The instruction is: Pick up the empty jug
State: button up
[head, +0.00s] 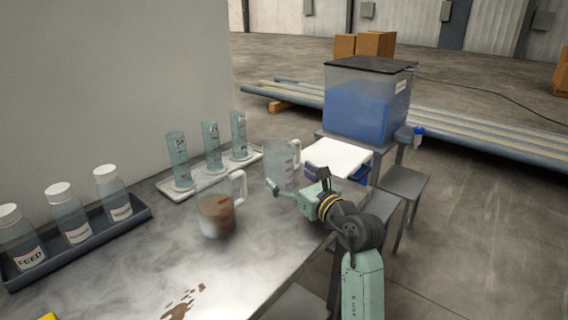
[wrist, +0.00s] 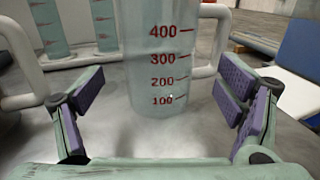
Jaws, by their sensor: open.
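The empty jug (head: 281,158) is clear with red marks and stands upright on the grey worktop. In the wrist view the jug (wrist: 158,50) fills the middle, with red marks from 100 to 400 and a pale handle (wrist: 216,42) on its right. My gripper (head: 293,182) is open at the near side of the jug. In the wrist view its purple-padded fingers (wrist: 163,85) are spread to either side of the jug, with gaps on both sides. A second jug (head: 216,214) holds brown stuff and stands nearer, left of my gripper.
Several clear cylinders (head: 211,148) stand in a white tray (head: 190,184) behind the jugs. A dark tray (head: 75,245) with white-capped bottles is at the left. A brown spill (head: 184,303) marks the worktop (head: 120,265). A blue-filled tank (head: 365,105) stands beyond the worktop at the right.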

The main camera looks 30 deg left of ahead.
jog(key=x, duration=0.3)
jog(key=shift+w+a+p, duration=0.1)
jog(key=shift+a+p, duration=0.25)
jog(key=c, duration=1.3)
jog(key=shift+r, duration=0.15)
